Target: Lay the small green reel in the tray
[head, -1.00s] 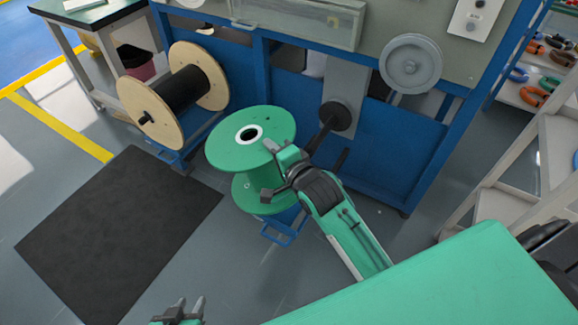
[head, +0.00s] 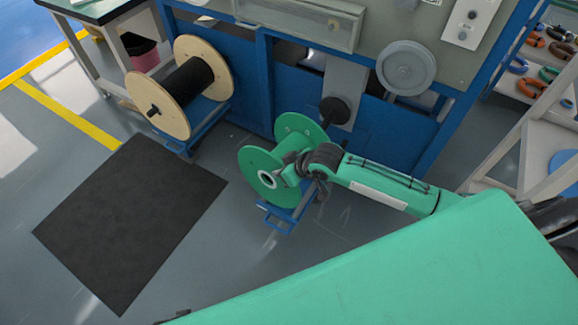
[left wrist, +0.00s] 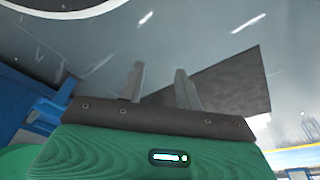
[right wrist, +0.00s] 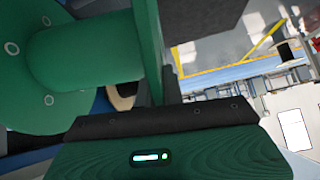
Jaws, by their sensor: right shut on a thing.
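The green reel (head: 262,159) is tipped onto its side in the head view, its hub hole facing the lower left. It sits over or in a blue tray (head: 284,220) low in front of the blue machine; I cannot tell whether it touches it. My right gripper (head: 293,172) is shut on the near flange of the reel. In the right wrist view the reel (right wrist: 85,55) fills the upper left, with the flange edge at the fingers. My left gripper (left wrist: 158,88) is open and empty, its fingers apart over the floor.
A wooden reel with black cable (head: 184,80) stands left of the green reel on a blue stand. A black mat (head: 130,220) lies on the floor. The blue machine (head: 410,120) closes off the back; a pale shelf rack (head: 510,160) is at the right.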

